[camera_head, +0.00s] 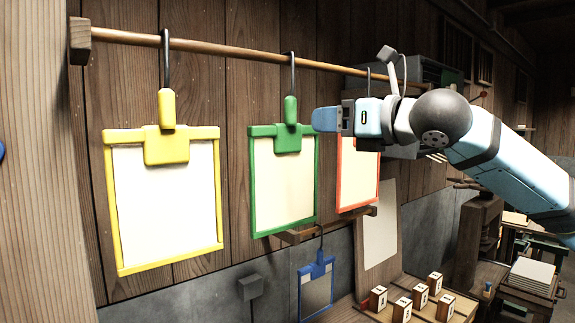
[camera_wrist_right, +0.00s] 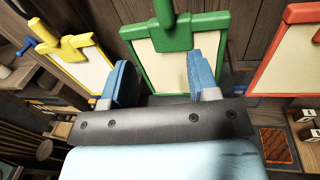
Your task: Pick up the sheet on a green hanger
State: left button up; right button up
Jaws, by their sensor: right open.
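The green hanger (camera_head: 290,110) hangs by a dark hook from a wooden rail, and its green frame holds a pale sheet (camera_head: 283,180). In the right wrist view the green hanger (camera_wrist_right: 172,38) and its sheet (camera_wrist_right: 165,72) lie beyond my fingers. My right gripper (camera_head: 326,119) is beside the upper right of the green hanger in the head view. It is open, with its two blue fingers (camera_wrist_right: 162,82) apart and nothing seen between them except the sheet behind. My left gripper is not in view.
A yellow hanger (camera_head: 166,142) with a sheet hangs left, and a red-framed one (camera_head: 344,185) hangs right, partly behind my gripper. The wooden rail (camera_head: 230,52) runs above. A blue hanger (camera_head: 317,270) hangs lower. Small numbered blocks (camera_head: 402,309) stand on a bench at the lower right.

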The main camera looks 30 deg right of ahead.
aim_at(295, 109)
jog(key=shift+t, duration=0.3)
jog(key=w, duration=0.2)
jog(key=w+r+p, duration=0.1)
jog(key=w, duration=0.2)
jog(key=w+r, duration=0.1)
jog(key=w, duration=0.1)
jog(key=shift+w+a+p, duration=0.15)
jog(key=shift+a+p, duration=0.15)
jog(key=shift+a, duration=0.1)
jog(key=shift+w+a+r+p, duration=0.2)
jog(key=shift+w+p, duration=0.15)
jog(key=shift+w, duration=0.25)
jog(key=p+x, duration=0.1)
jog(key=x, duration=0.2)
jog(key=shift+w+r, duration=0.15)
jog(key=shift+w, duration=0.25)
jog(key=shift+w+a, duration=0.1)
jog(key=shift+w, duration=0.15)
jog(key=shift+s, duration=0.2)
jog(key=c, duration=0.7)
grip_shut()
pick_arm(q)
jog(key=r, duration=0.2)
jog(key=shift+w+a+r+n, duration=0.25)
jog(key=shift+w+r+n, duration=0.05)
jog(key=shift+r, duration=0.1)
